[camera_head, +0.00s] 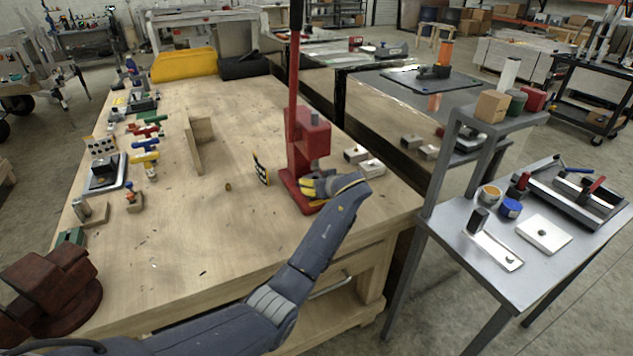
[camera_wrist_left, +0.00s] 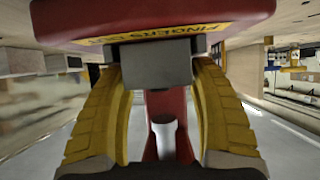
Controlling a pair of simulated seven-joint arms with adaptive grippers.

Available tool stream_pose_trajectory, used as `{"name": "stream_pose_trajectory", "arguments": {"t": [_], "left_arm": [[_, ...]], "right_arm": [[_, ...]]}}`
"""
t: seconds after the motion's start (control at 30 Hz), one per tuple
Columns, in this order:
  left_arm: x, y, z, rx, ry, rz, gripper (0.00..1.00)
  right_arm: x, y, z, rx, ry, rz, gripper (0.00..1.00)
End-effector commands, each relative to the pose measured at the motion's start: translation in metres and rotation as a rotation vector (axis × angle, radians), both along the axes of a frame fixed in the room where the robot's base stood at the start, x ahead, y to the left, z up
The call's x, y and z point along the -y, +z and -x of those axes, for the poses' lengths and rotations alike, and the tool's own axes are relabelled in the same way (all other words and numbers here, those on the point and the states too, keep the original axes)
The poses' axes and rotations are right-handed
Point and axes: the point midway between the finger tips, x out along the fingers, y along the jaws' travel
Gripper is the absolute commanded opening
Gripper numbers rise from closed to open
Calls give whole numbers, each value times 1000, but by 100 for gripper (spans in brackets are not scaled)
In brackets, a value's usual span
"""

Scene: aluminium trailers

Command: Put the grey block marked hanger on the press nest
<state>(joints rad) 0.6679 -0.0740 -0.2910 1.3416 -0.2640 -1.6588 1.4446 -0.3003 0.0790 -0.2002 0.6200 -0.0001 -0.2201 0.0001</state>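The red press (camera_head: 307,140) stands at the right part of the wooden bench, with its lever upright. My left gripper (camera_head: 318,187), with yellow fingers, reaches in at the front of the press, just above its base. In the left wrist view, the fingers close from both sides on a grey block (camera_wrist_left: 155,63); no mark on it is readable. Beyond the block is the red press base (camera_wrist_left: 150,14) with a yellow label, appearing upside down. The pale ram (camera_wrist_left: 165,138) shows between the fingers. The nest itself is hidden, so I cannot tell whether the block touches it. My right gripper is out of view.
Two grey blocks (camera_head: 371,168) lie right of the press. A small dark panel with yellow marks (camera_head: 261,169) stands left of it. A wooden angle piece (camera_head: 200,145) stands mid-bench. A dark red vise (camera_head: 50,288) is at front left. The bench's front middle is mostly clear.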

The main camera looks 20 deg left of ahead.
Motion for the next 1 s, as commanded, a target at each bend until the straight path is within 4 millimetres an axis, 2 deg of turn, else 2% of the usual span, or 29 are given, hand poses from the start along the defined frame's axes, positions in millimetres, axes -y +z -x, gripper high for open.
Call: {"name": "stream_pose_trajectory", "arguments": {"t": [0.03, 0.1, 0.4, 1.0], "left_arm": [[0, 0, 0, 0, 0, 0, 67], [0, 0, 0, 1, 0, -1, 74], [-1, 4, 0, 1, 1, -2, 74], [41, 36, 45, 1, 0, 1, 74]], "right_arm": [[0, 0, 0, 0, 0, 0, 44], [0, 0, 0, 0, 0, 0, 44], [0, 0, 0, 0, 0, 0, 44], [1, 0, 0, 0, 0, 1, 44]]}}
